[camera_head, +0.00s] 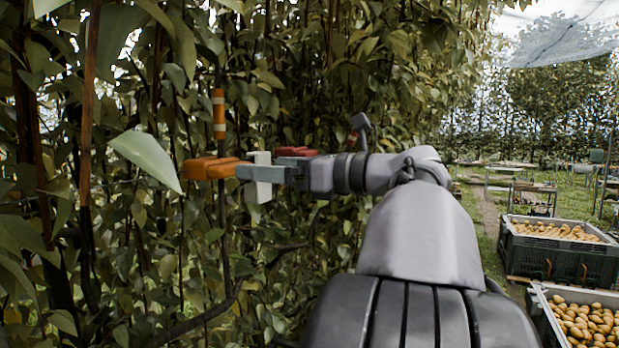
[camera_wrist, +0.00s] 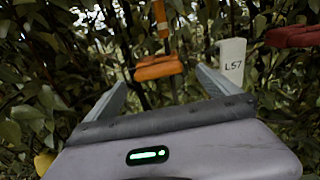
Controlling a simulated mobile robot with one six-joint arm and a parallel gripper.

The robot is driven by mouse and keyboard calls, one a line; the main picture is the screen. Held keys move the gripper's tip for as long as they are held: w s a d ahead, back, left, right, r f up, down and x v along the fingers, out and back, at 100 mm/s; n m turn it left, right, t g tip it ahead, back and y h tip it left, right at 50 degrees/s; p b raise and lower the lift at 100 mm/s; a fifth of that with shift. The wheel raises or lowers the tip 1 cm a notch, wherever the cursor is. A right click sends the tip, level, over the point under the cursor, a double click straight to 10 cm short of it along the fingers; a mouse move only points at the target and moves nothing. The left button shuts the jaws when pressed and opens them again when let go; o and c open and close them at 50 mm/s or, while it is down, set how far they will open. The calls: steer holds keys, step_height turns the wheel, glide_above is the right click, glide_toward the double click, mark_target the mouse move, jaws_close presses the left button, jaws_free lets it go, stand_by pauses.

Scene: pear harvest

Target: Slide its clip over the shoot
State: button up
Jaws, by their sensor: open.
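The orange clip (camera_head: 210,168) is at a thin upright shoot (camera_head: 224,245), below an orange band with a pale stripe (camera_head: 218,113). The clip also shows in the wrist view (camera_wrist: 158,67), in line with the shoot. I cannot tell whether it is around the shoot or only in front of it. My gripper (camera_head: 240,171) is open, its tips close to the clip's right side in the head view. In the wrist view my gripper (camera_wrist: 158,82) has its fingers spread, with the clip showing between and beyond the tips. Contact cannot be told.
A white tag reading L57 (camera_wrist: 232,58) is beside my right finger, and a red clip (camera_wrist: 292,36) is further right. Dense leaves and stems surround the shoot; a large pale leaf (camera_head: 147,158) hangs at left. Crates of fruit (camera_head: 545,258) stand on the grass at right.

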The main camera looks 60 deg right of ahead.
steer(key=s+b, duration=0.1)
steer(key=s, duration=0.8)
steer(key=shift+d, duration=0.4)
